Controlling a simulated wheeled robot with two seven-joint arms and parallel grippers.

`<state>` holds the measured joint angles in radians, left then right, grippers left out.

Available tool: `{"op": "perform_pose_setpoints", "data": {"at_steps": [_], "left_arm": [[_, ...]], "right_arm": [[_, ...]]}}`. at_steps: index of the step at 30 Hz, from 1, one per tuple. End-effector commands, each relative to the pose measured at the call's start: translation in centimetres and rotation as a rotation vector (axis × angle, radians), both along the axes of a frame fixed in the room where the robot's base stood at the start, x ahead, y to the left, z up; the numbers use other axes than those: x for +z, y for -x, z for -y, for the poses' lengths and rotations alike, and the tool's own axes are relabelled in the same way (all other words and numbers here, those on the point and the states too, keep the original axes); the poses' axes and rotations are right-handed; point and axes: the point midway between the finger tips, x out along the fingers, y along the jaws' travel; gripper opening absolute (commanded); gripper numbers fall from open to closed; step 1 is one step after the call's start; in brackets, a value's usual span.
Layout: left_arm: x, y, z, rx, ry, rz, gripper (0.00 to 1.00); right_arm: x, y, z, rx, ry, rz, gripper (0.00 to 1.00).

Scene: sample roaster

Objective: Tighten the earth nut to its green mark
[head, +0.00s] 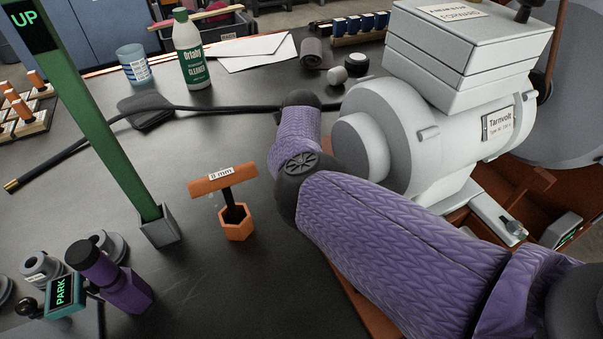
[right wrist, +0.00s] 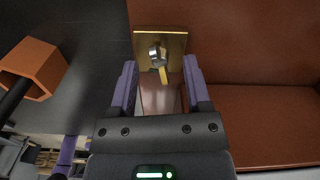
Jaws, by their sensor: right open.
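In the right wrist view a square brass plate (right wrist: 177,42) carries a small grey metal nut (right wrist: 154,52) with a short yellow strip (right wrist: 163,76) pointing down from it. I take this to be the earth nut. My right gripper (right wrist: 160,78) is open, its two purple fingers on either side of the strip, just short of the nut. I cannot tell whether they touch it. No green mark can be made out.
A T-handled tool (head: 223,179) stands in an orange hexagonal holder (head: 237,228) beside my right arm. The grey motor housing (head: 415,130) is close behind the arm. A green post (head: 95,125), a cable (head: 230,107) and a cleaner bottle (head: 190,55) occupy the dark bench.

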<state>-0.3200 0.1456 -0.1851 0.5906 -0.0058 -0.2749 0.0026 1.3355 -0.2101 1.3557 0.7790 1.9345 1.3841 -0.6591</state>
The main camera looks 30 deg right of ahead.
Motion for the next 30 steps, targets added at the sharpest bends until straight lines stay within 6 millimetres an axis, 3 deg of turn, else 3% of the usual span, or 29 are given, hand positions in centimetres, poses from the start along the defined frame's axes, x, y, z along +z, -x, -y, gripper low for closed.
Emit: {"op": "perform_pose_setpoints", "data": {"at_steps": [2,12,16,23,25,26,28,29,30], "left_arm": [[0.3,-0.1,0.0,0.0,0.0,0.003,0.0],[4.4,-2.0,0.0,0.0,0.0,0.045,0.0],[4.7,-2.3,0.0,0.0,0.001,0.055,0.0],[4.6,-2.2,0.0,-0.001,0.002,0.055,0.0],[4.6,-2.1,0.0,-0.001,0.002,0.053,0.0],[4.6,-2.1,0.0,-0.001,0.002,0.053,0.0],[4.7,-2.0,0.1,-0.001,0.002,0.051,0.0],[4.8,-1.9,0.1,-0.001,0.003,0.05,0.0],[4.9,-1.8,0.2,0.0,0.005,0.048,0.0]], "right_arm": [[0.6,0.0,0.0,0.0,0.0,0.002,0.62],[8.8,-0.1,0.0,0.0,0.001,0.005,0.62],[9.9,0.0,0.0,0.0,0.0,0.001,0.62],[9.9,0.0,0.0,0.0,0.0,-0.001,0.62],[9.9,0.0,0.1,0.001,0.006,0.001,0.7],[9.9,-0.1,0.6,0.006,0.029,0.006,0.77],[10.2,-0.4,4.2,0.055,0.201,0.039,0.91],[10.8,-0.7,7.0,0.104,0.338,0.056,0.98],[12.5,-1.2,11.3,0.205,0.575,0.072,1.0]]}}
